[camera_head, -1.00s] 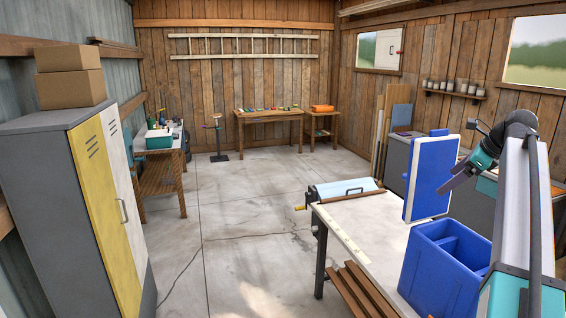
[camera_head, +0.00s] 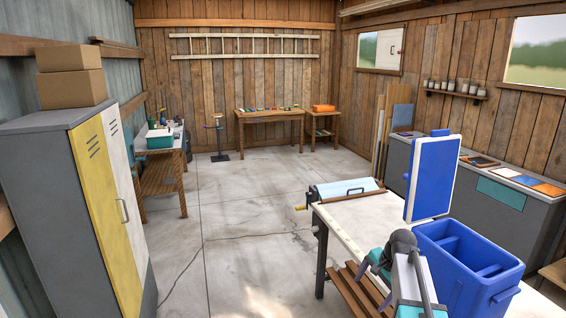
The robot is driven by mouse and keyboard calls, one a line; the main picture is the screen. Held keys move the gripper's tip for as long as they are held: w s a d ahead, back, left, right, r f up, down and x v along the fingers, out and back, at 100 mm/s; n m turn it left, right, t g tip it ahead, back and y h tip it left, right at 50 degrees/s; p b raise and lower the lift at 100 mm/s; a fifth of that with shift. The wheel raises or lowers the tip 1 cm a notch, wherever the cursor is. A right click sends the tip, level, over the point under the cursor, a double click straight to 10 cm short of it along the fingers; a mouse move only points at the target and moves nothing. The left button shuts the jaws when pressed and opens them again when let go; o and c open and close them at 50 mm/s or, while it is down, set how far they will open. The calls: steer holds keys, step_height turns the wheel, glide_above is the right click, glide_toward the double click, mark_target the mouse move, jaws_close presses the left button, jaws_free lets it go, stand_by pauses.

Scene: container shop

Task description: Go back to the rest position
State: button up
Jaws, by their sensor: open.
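My gripper (camera_head: 372,287) is low in front of my body, folded in beside my arm's grey joint and white link. Its dark fingers look spread apart, with nothing visible between them. It is over the brown slatted shelf area at the front of the white-topped table (camera_head: 357,215), as seen from here. It is left of the blue bin (camera_head: 447,285) and apart from it. The far side of the gripper is partly hidden by my arm.
A blue-faced upright panel (camera_head: 433,178) stands behind the blue bin. A roller device (camera_head: 345,190) with a crank sits at the table's far end. A grey counter (camera_head: 520,205) runs along the right wall. A yellow-and-white locker (camera_head: 112,210) stands left. The middle floor is clear.

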steer(key=s+a+f+n+g+h, duration=0.1)
steer(key=s+a+f+n, duration=0.5)
steer(key=s+f, duration=0.35)
steer(key=s+a+f+n+g+h, duration=0.1)
steer(key=s+a+f+n+g, duration=0.1)
steer(key=s+a+f+n, duration=0.65)
steer(key=s+d+f+m+g+b, duration=0.2)
steer(key=s+f+g+b, duration=0.3)
steer(key=s+f, duration=2.1)
step_height(320, 180, down, 4)
steer(key=b, duration=0.5)
steer(key=shift+r, duration=0.2)
